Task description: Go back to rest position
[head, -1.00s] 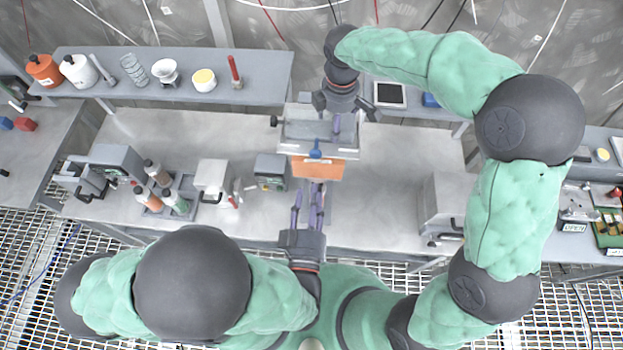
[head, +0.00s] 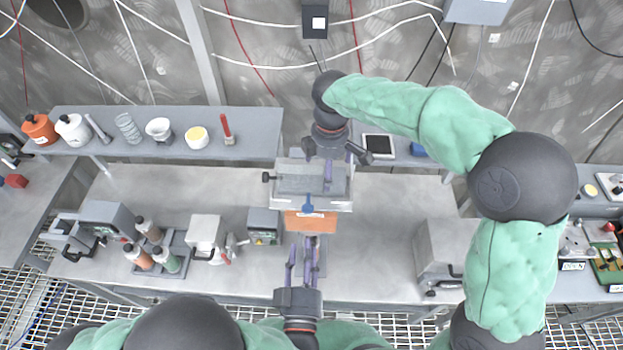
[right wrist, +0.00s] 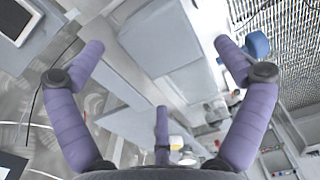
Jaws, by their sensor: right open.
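No task object is named, only my two arms. My left gripper (head: 302,262) shows at the bottom centre of the head view. Its purple fingers point up the picture, stand apart, and hold nothing that I can see. They are just below an orange block (head: 311,222) at the front of a grey device. My right gripper (head: 335,160) reaches from the right arm over the back of that device (head: 287,186). In the right wrist view its purple fingers (right wrist: 155,85) are spread wide and empty, with grey surfaces beyond them.
The grey bench (head: 385,215) has clear room right of the device. A bottle rack (head: 172,257), a white unit (head: 205,238) and a small grey box (head: 264,225) stand to the left. A larger grey box (head: 443,250) stands to the right. A raised shelf (head: 250,145) holds jars behind.

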